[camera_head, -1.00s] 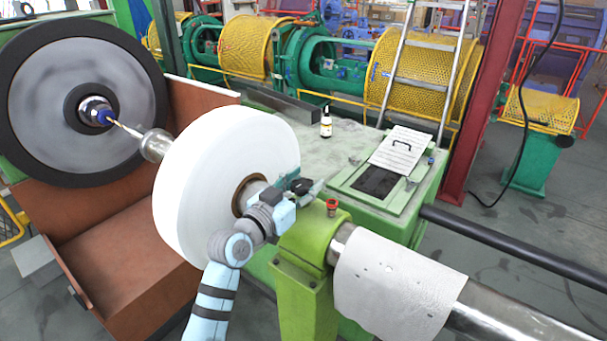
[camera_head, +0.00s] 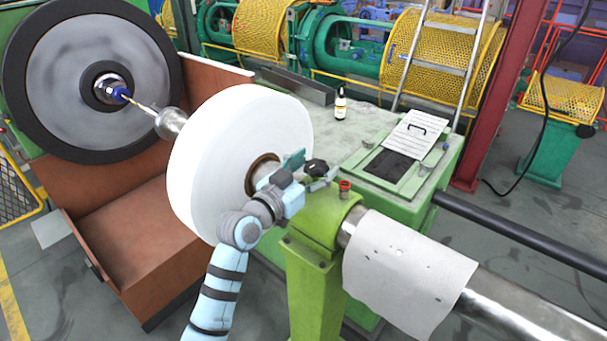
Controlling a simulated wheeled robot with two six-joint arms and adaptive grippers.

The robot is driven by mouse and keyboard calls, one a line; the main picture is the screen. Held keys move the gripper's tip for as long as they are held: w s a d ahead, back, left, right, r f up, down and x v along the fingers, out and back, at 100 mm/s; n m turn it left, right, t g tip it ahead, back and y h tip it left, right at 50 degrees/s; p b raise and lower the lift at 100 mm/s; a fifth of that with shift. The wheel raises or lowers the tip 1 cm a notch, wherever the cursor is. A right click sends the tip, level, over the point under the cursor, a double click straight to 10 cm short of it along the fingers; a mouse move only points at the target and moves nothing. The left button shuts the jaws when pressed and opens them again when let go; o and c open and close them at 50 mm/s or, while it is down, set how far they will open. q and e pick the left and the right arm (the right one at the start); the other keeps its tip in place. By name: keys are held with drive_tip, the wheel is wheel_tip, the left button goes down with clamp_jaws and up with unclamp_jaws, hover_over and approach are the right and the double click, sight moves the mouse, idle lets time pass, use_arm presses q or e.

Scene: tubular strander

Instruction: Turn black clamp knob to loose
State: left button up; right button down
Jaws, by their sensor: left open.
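The black clamp knob (camera_head: 316,168) shows beside the hub of the large white reel, above the green bearing stand. My left gripper (camera_head: 312,174) is at the knob, with one finger on its far left side and the other on its right side. The fingers are open around the knob; whether they touch it I cannot tell. The left wrist hides the lower part of the clamp and some of the shaft. My right gripper is not in view.
The white reel (camera_head: 232,158) stands close on the left of my wrist. The green bearing stand (camera_head: 313,255) with a small red fitting (camera_head: 345,189) is just right. A white-wrapped shaft (camera_head: 408,275) runs to the lower right. A small bottle (camera_head: 340,104) stands on the green bench behind.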

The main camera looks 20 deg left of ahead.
use_arm(q)
drive_tip(key=v, duration=1.1)
